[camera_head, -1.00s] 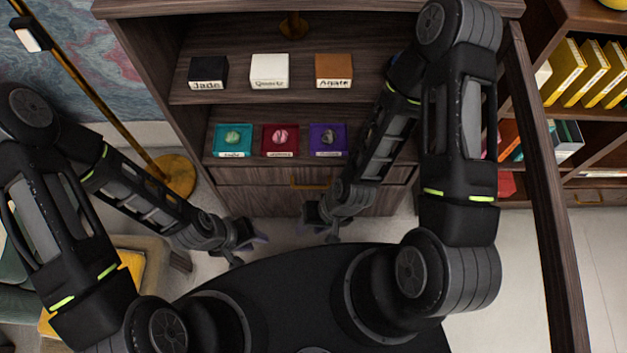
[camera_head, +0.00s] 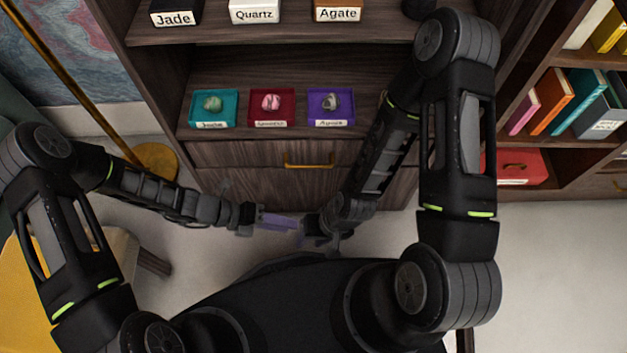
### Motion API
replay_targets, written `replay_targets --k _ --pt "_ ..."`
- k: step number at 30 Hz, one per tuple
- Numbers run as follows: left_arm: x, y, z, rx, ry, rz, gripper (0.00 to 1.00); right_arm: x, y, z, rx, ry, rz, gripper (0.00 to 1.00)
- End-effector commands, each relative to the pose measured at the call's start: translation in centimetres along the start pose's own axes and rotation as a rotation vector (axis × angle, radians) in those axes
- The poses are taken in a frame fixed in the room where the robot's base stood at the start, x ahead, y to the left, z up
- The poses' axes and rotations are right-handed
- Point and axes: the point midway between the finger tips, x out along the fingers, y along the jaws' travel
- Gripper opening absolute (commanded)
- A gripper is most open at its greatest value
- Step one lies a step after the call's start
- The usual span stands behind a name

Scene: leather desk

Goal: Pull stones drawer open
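The drawer (camera_head: 240,153) is a dark wood front under the lower shelf of the cabinet, with a horizontal brass handle (camera_head: 308,165). It looks shut, flush with the cabinet. My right gripper (camera_head: 312,238) hangs beside those fingertips, below the handle. Both are apart from the handle.
Teal (camera_head: 214,107), red (camera_head: 272,106) and purple (camera_head: 330,106) trays with stones sit on the shelf above the drawer. Labelled Jade, Quartz and Agate boxes stand higher up. A brass lamp base (camera_head: 155,162) is at left, a bookcase at right. Floor before the cabinet is clear.

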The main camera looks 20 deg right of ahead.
Motion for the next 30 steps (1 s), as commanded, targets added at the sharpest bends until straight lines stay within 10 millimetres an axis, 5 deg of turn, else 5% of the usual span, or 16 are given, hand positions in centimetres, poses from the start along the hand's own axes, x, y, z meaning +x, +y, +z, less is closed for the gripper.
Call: replay_targets --k 6,10,23,30 --pt "-0.9 -2.6 8.5 -0.551 -0.167 -0.277 0.32 1.0 0.3 -0.1 -0.002 0.003 -0.001 0.36" --pt "-1.9 -3.4 11.4 -0.723 -0.203 -0.394 0.32 1.4 0.5 -0.1 -0.002 0.003 -0.001 0.36" --pt "-2.3 -3.9 12.4 -0.784 -0.211 -0.438 0.32 1.4 0.5 -0.1 -0.002 0.003 -0.001 0.36" --pt "-0.6 -4.3 13.0 -0.783 -0.209 -0.437 0.32 1.9 0.8 -0.2 0.000 0.005 0.000 0.36"
